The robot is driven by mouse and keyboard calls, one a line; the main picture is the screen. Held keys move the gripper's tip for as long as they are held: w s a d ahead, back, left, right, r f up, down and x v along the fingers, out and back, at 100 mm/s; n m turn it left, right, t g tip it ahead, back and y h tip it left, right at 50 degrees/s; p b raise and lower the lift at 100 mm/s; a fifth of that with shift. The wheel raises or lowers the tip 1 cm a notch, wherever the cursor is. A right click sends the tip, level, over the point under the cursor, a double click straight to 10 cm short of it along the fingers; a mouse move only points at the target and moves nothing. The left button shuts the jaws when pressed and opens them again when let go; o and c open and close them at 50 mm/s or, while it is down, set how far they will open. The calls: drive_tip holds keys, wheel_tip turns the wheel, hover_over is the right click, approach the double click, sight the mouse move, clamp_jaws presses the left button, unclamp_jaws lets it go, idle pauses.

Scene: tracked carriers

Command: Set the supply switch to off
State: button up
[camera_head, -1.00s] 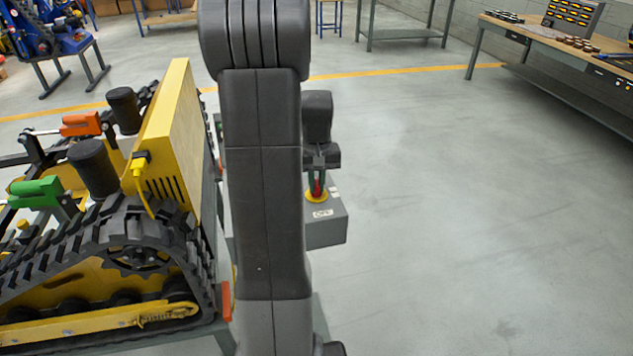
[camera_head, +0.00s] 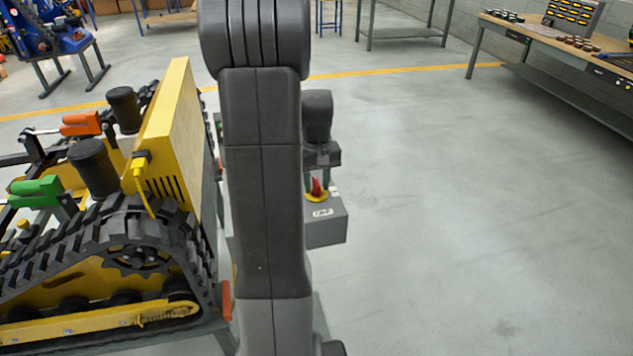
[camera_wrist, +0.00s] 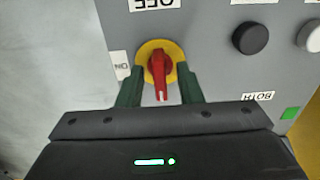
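The supply switch is a red rotary handle (camera_wrist: 158,72) on a yellow disc (camera_wrist: 174,52), on the face of a grey box (camera_head: 328,232). In the wrist view the handle lies nearly upright in the picture, roughly in line with the upside-down OFF label (camera_wrist: 152,4). The ON label (camera_wrist: 122,66) is to its left. The white mark on the handle is at its lower end. My gripper (camera_wrist: 160,88) is open, with one green finger on each side of the handle and visible gaps to it. The handle (camera_head: 316,187) also shows below my gripper in the head view.
A black button (camera_wrist: 250,38), a white button (camera_wrist: 312,36) and a green square (camera_wrist: 290,113) sit right of the switch. A yellow and black tracked carrier (camera_head: 170,140) stands left of my arm. Open floor lies to the right, with a workbench (camera_head: 560,45) at far right.

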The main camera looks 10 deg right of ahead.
sight(316, 181)
wheel_tip(316, 181, up, 14)
idle(0.6)
drive_tip(key=shift+f, duration=0.15)
wheel_tip(316, 181, down, 14)
drive_tip(key=shift+r, duration=0.1)
idle(0.5)
drive_tip(key=shift+r, duration=0.1)
